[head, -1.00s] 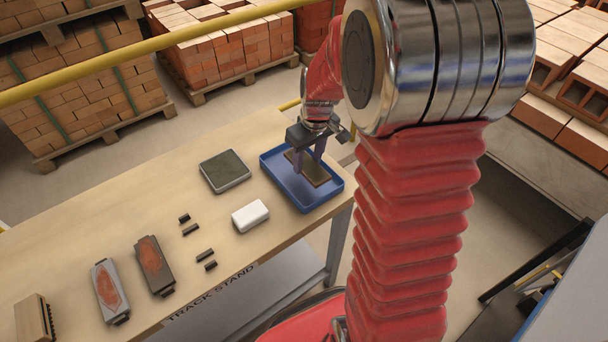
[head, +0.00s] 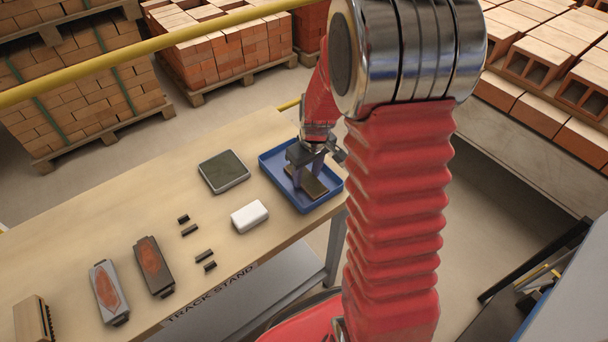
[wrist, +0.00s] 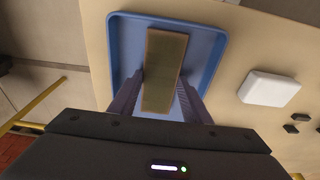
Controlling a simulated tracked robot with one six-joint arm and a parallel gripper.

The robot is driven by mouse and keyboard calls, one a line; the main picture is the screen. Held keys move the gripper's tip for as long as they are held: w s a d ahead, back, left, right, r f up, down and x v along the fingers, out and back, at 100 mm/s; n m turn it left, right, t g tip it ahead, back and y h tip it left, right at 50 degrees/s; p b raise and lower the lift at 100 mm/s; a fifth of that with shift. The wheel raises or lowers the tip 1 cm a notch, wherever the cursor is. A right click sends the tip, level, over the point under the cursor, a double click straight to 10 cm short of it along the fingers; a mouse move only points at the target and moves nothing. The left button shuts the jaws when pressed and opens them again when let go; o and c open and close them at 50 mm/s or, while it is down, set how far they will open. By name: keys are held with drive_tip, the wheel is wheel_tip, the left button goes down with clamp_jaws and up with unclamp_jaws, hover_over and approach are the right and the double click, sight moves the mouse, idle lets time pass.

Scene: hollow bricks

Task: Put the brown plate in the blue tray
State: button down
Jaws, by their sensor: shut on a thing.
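The brown plate (head: 308,183) is a flat rectangle inside the outline of the blue tray (head: 312,207), at the far right end of the table. My gripper (head: 307,178) reaches down over the tray with its fingers at the plate. In the wrist view, the two fingers (wrist: 158,98) stand on either side of the plate (wrist: 165,55), shut on it across its width. The blue tray (wrist: 207,22) lies behind and around it in that view. I cannot tell whether the plate touches the tray floor.
A white block (head: 249,216) sits just left of the tray, also in the wrist view (wrist: 269,88). A grey square with a dark top (head: 224,171) lies further left.

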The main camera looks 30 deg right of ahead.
sight(310, 183)
idle(0.3)
drive_tip(key=c, duration=1)
unclamp_jaws()
drive_tip(key=shift+f, duration=0.1)
drive_tip(key=r, duration=0.4)
drive_tip(key=s+r, duration=0.1)
drive_tip(key=r, duration=0.7)
drive_tip(key=shift+s+d, duration=0.15)
drive_tip(key=shift+s, duration=0.25)
